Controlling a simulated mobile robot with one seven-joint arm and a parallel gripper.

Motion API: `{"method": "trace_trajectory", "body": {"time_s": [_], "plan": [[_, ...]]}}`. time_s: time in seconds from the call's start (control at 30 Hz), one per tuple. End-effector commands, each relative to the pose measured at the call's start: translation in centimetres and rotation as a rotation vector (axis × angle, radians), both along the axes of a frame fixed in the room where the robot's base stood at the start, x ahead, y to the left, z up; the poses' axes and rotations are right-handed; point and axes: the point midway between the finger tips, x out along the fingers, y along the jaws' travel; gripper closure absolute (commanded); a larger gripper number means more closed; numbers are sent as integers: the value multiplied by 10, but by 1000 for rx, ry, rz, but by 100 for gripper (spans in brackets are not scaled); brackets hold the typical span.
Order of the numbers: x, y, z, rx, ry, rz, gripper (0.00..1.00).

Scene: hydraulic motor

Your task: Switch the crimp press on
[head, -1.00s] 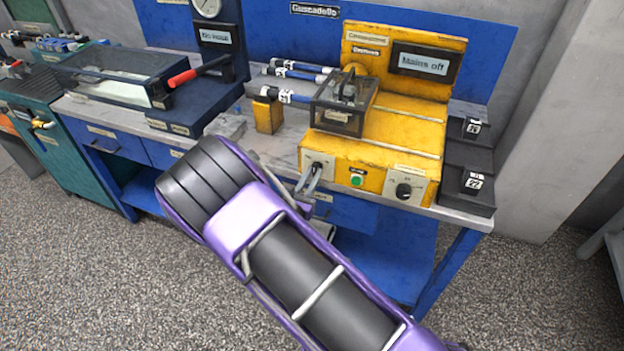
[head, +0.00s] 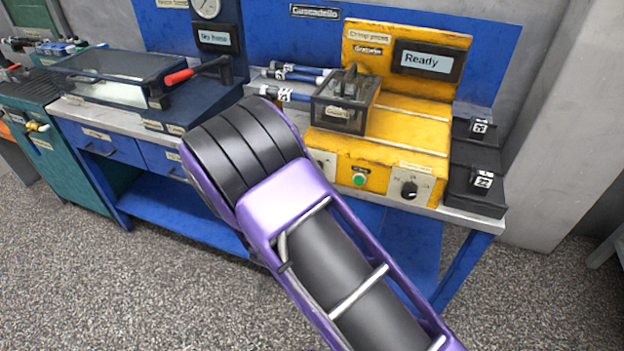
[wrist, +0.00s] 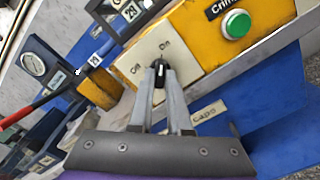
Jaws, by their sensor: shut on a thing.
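The yellow crimp press (head: 385,145) stands on the bench. Its display (head: 428,62) reads "Ready". In the wrist view its switch plate (wrist: 148,47) is marked "Off" and "On". The small black switch knob (wrist: 160,66) points up in that view, toward the "On" side. My gripper (wrist: 160,78) is shut on this knob, one finger on each side. In the head view my arm hides the gripper and the knob; only part of the plate (head: 325,160) shows.
A green button (wrist: 236,24) and a second knob (head: 409,189) are on the press front. A clear guard (head: 345,108) covers its middle. A device with a red-handled lever (head: 180,78) stands to the left. Black numbered blocks (head: 478,185) stand to the right.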

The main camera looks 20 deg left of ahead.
Motion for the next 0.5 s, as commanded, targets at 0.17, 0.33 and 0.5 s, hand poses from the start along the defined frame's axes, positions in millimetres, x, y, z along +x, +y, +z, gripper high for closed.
{"method": "trace_trajectory", "body": {"time_s": [0.17, 0.33, 0.5], "plan": [[-1, 0, -1, 25, -1, 0, 100], [-1, 0, 0, 31, -1, 0, 100], [-1, 0, 0, 30, 0, 1, 100]]}}
